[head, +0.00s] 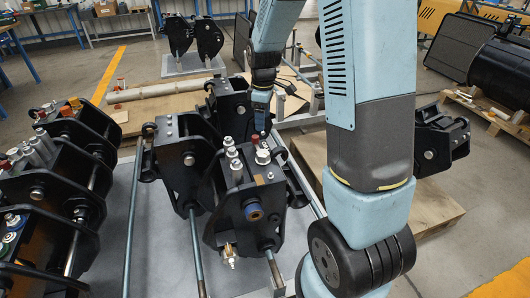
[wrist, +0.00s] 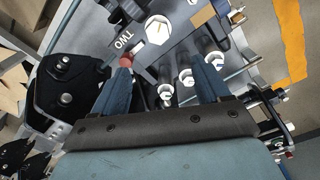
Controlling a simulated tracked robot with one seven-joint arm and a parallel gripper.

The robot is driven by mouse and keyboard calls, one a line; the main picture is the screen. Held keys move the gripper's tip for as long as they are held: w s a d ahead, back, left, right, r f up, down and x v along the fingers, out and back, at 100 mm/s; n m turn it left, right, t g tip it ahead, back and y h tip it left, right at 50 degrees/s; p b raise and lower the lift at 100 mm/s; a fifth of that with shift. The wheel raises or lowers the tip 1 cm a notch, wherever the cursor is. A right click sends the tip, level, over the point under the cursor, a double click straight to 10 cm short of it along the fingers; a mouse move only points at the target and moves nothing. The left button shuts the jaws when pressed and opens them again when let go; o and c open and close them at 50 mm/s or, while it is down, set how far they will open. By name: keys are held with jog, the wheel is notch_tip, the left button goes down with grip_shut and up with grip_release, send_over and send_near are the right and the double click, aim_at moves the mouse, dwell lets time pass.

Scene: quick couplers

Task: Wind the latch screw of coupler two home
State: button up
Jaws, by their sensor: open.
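Coupler two (head: 232,200) is a black block on the grey bench, in the middle of the head view. My gripper (wrist: 161,58) is open and empty over the coupler's top. The hex head lies just beyond the fingertips, between their lines. The gap in height cannot be told. The screw's shank is hidden.
Several pale-topped fittings (wrist: 186,76) stand between my fingers. A red-capped part (wrist: 125,62) is at the left fingertip; contact is unclear. Other black couplers (head: 50,170) crowd the left. Blue-grey rods (head: 196,255) run along the bench.

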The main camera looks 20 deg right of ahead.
aim_at(262, 152)
jog(key=shift+n, duration=0.4)
jog(key=f, duration=1.1)
jog(key=w+f, duration=0.1)
jog(key=f, duration=0.4)
jog(key=shift+f, duration=0.25)
jog(key=c, duration=0.9)
jog(key=shift+d, duration=0.35)
jog(key=shift+w+a+r, duration=0.1)
jog(key=shift+a, duration=0.2)
